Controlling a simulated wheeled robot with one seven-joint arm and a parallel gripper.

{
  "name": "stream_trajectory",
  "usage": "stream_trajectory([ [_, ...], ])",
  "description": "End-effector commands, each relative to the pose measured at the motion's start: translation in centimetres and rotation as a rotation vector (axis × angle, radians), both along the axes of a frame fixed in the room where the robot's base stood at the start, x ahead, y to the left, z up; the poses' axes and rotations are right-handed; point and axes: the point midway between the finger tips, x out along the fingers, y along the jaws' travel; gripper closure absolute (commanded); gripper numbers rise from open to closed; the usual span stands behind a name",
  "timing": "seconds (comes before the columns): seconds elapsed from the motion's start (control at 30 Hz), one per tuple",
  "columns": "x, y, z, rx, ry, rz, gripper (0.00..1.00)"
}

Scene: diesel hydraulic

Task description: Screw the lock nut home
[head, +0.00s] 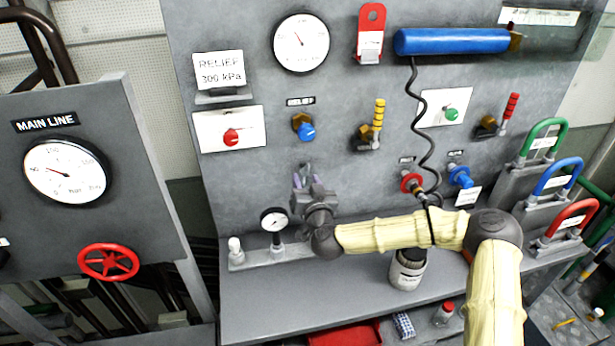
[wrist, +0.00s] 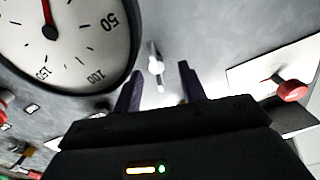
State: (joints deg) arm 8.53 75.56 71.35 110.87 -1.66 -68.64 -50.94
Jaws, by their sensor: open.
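My gripper (head: 310,190) is in front of the lower panel, above the bench shelf, with its fingers toward the panel. In the wrist view, its two dark purple fingers (wrist: 162,90) stand apart with a gap between them. A small pale metal fitting (wrist: 155,62) on the grey panel shows beyond the fingertips, roughly in line with the gap. I cannot tell whether it is the lock nut; no nut can be clearly made out. The relief valve with a blue knob (head: 307,131) is on the panel above my gripper.
A small gauge (head: 274,219) stands close left of my gripper. A red knob (head: 231,137) on a white plate is up and left; a red knob also shows in the wrist view (wrist: 291,91). A bottle (head: 407,270) stands on the shelf (head: 300,300) below my arm.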

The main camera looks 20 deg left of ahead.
Motion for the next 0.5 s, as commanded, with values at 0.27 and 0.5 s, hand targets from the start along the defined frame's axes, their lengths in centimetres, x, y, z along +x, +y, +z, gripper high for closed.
stream_trajectory([
  [0.27, 1.44, 0.27, -0.06, 0.000, 0.001, -0.007, 0.59],
  [0.5, 1.37, 0.31, -0.07, 0.000, 0.001, -0.006, 0.71],
])
